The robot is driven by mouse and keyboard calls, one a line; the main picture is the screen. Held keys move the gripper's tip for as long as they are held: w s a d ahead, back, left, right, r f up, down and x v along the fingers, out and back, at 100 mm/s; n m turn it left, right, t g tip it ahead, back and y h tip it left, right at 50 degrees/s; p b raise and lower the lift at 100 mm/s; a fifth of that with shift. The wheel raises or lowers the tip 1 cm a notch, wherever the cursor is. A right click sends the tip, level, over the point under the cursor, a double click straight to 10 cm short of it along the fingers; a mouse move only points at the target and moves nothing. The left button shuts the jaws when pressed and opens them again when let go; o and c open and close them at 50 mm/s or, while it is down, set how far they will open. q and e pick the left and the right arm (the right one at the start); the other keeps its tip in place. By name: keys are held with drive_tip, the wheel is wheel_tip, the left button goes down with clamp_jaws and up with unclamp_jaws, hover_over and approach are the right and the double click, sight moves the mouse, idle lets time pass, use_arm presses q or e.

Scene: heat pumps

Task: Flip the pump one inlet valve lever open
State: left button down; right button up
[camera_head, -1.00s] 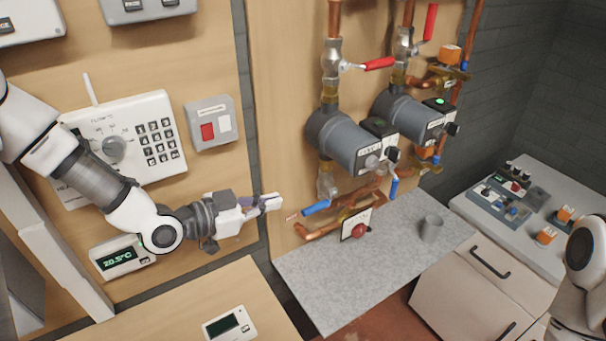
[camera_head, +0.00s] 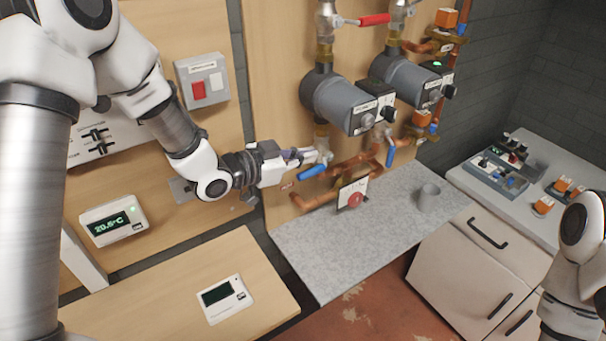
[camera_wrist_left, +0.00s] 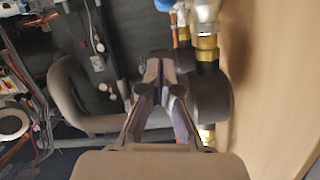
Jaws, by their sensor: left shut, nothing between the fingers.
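The left pump (camera_head: 335,99) is a grey cylinder on the wooden panel. Below it, a valve with a blue lever (camera_head: 313,172) sits on the pipe, the lever pointing left and slightly down. Above it, a valve with a red lever (camera_head: 374,19) points right. My left gripper (camera_head: 318,156) is shut and empty, just above the blue lever at the lower valve; I cannot tell whether they touch. My right gripper is out of view.
A second pump (camera_head: 411,80) stands to the right, with its own blue lever (camera_head: 390,156). A grey cup (camera_head: 428,197) stands on the speckled counter (camera_head: 330,262).

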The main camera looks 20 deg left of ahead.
sight(303, 176)
use_arm(q)
drive_tip(key=f+b, duration=0.2)
drive_tip(key=f, duration=0.1)
drive_tip(key=shift+w+a+f, duration=0.2)
drive_tip(key=shift+w+f, duration=0.05)
drive_tip(key=shift+w, duration=0.1)
drive_tip(key=shift+w+a+f, duration=0.1)
drive_tip(key=shift+a+f, duration=0.15)
drive_tip(key=shift+f, duration=0.1)
drive_tip(key=shift+d+r, duration=0.1)
drive_tip(key=shift+d, duration=0.05)
